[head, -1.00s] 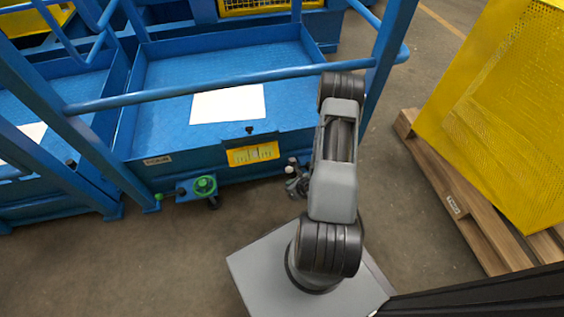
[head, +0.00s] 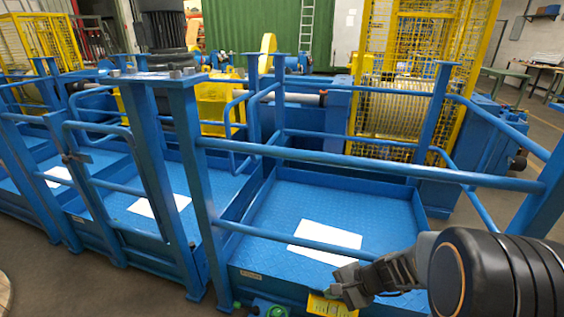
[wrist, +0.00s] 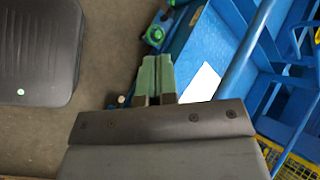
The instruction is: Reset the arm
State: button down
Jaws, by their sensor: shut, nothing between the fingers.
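My gripper (head: 346,287) is at the lower right of the head view, at the end of my dark grey arm, in front of the near edge of a blue platform (head: 262,225). In the wrist view its two greenish fingers (wrist: 156,66) lie together, shut and empty. No object is held. In the head view the arm's large dark joint fills the lower right corner and hides what is behind it.
Blue railings (head: 370,165) cross in front of the platform, close to my arm. A yellow label plate (head: 328,307) sits just below the gripper. A yellow mesh cage (head: 408,75) encloses a drum behind. A white sheet (head: 325,238) lies on the platform.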

jog(key=s+d+r+n+h+p, duration=0.1)
jog(key=s+r+n+h+p, duration=0.1)
jog(key=r, duration=0.7)
jog(key=s+d+r+n+h+p, duration=0.1)
jog(key=s+r+n+h+p, duration=0.1)
jog(key=r+n+p, duration=0.3)
jog(key=s+d+r+n+t+h+p, duration=0.1)
jog(key=s+r+n+h+p, duration=0.2)
jog(key=r, duration=0.9)
jog(key=shift+r+n+h+p, duration=0.3)
jog(key=shift+n+h+p, duration=0.25)
jog(key=shift+p, duration=0.45)
